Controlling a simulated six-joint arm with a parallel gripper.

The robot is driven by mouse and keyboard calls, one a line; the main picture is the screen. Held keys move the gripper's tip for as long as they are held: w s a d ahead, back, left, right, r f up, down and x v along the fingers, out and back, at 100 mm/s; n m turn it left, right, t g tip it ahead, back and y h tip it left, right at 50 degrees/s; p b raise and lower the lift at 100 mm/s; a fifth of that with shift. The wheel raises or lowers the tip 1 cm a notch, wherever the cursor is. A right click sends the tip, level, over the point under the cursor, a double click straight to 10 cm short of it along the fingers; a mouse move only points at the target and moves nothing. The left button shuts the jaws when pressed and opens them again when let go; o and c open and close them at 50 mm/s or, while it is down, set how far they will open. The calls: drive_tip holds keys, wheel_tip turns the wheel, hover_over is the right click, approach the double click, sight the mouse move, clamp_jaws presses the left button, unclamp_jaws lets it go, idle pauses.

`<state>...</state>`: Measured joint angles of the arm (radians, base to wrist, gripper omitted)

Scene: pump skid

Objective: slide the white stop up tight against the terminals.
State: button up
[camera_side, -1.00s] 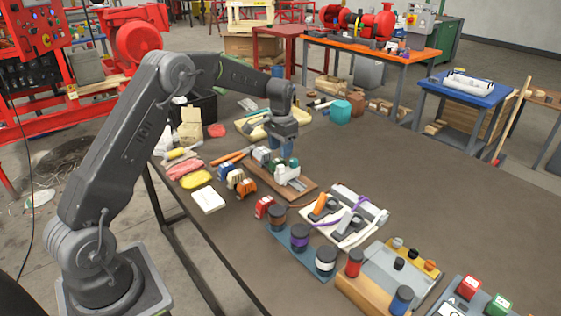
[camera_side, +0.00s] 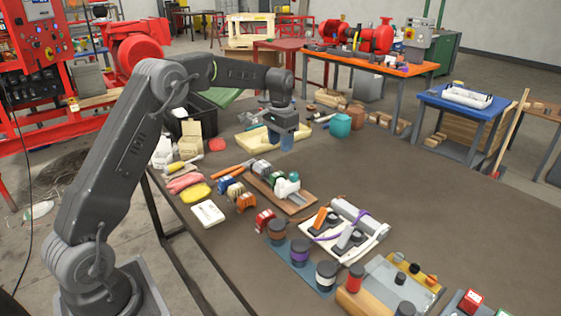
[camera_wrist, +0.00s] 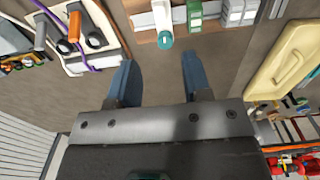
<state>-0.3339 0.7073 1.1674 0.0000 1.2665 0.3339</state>
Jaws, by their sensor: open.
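The white stop (camera_wrist: 162,14), with a teal end (camera_wrist: 165,40), sits on the rail of a brown board (camera_side: 298,207). In the wrist view a narrow gap shows between it and the green terminal (camera_wrist: 194,14). Grey terminals (camera_wrist: 235,12) stand beyond the green one. In the side view the stop (camera_side: 284,190) is at the near end of the terminal row (camera_side: 262,168). My gripper (camera_wrist: 158,60) is open and empty, with blue fingers apart and the stop beyond their tips. In the side view my gripper (camera_side: 287,143) hangs behind the board, clear of the stop.
A white plate with orange and black-handled parts and a purple cable (camera_side: 345,230) lies right of the board. Coloured blocks (camera_side: 236,192) stand to its left. A cream tray (camera_side: 258,138) and a teal cup (camera_side: 340,125) are behind.

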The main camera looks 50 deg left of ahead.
sight(280, 179)
wheel_tip(280, 179, down, 13)
drive_tip(key=shift+f, duration=0.15)
drive_tip(key=shift+c, duration=0.3)
clamp_jaws()
idle(0.3)
